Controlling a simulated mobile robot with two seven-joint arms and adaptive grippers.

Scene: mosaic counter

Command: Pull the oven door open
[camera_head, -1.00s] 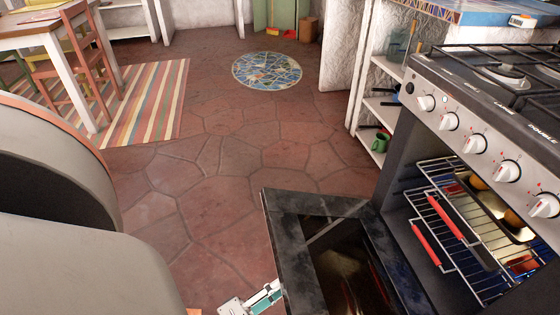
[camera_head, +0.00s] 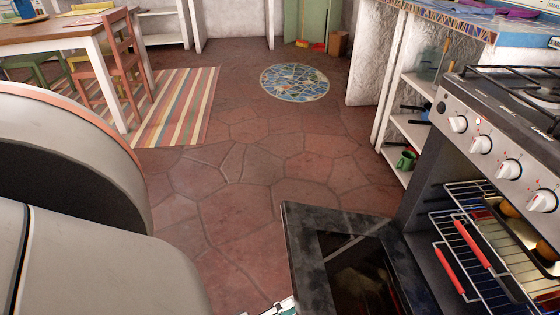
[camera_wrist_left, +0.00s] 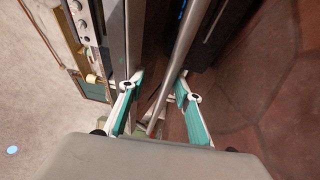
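The oven door (camera_head: 306,262) is swung down and open in front of the oven (camera_head: 480,150), its dark glass panel facing up. Inside the oven are wire racks with red-handled bars (camera_head: 450,271) and a tray of food (camera_head: 520,222). My left gripper shows only as a sliver at the bottom edge of the head view, beside the door's outer edge. In the left wrist view, its two teal-padded fingers (camera_wrist_left: 158,100) stand apart on either side of a metal bar (camera_wrist_left: 185,45), seemingly the door handle. Contact with the bar is unclear. My right gripper is out of view.
A white shelf (camera_head: 410,128) with a green mug (camera_head: 406,160) stands beyond the oven. A table (camera_head: 60,37) and chair are at the far left by a striped rug (camera_head: 180,105). The tiled floor (camera_head: 260,170) between is clear.

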